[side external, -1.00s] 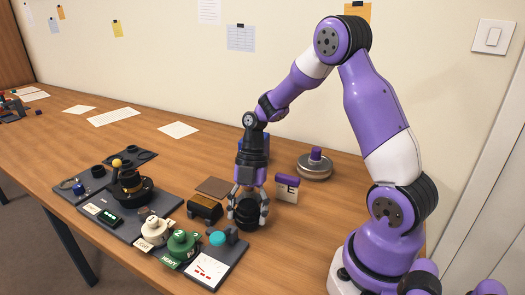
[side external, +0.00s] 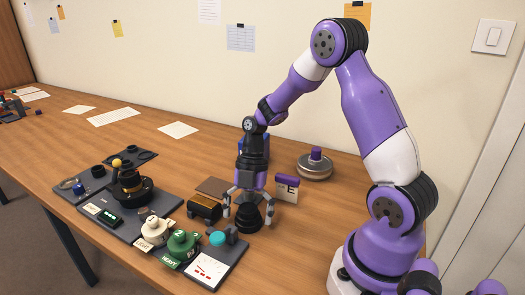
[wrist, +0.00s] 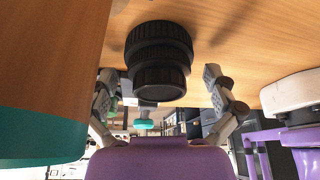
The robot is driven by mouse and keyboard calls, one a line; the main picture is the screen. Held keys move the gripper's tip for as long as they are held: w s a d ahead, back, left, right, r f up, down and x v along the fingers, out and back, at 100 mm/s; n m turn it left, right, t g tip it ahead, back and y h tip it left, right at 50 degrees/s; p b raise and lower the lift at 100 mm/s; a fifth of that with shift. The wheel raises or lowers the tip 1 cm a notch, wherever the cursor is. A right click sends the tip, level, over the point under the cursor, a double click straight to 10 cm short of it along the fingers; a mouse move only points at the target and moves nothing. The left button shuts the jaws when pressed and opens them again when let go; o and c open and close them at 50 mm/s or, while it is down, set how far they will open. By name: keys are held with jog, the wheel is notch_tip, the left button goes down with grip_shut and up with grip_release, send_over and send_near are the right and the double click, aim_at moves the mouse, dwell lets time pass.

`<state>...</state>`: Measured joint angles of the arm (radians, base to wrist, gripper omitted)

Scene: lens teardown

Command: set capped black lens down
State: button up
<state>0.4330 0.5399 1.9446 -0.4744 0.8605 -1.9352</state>
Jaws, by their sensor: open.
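The black lens (side external: 248,217) stands upright on the wooden table, with ribbed rings around its body. It also shows in the wrist view (wrist: 158,58), between and beyond my fingers. My gripper (side external: 248,208) is open directly above and around the lens, one finger on each side. In the wrist view the fingers (wrist: 160,95) are spread wide, with a gap on both sides of the lens. I cannot make out a separate cap on the lens.
A card marked E (side external: 287,189) stands close on the right. A silver round weight (side external: 315,166) sits behind.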

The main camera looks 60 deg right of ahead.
jog(key=v, duration=1.2)
jog(key=s+a+r+m+t+h, duration=0.2)
jog(key=s+a+m+t, duration=0.1)
jog(key=m, duration=0.7)
jog(key=s+a+r+m+t+h, duration=0.2)
jog(key=s+a+m, duration=0.3)
jog(key=m, duration=0.6)
jog(key=shift+r+t, duration=0.75)
jog(key=shift+t, duration=0.15)
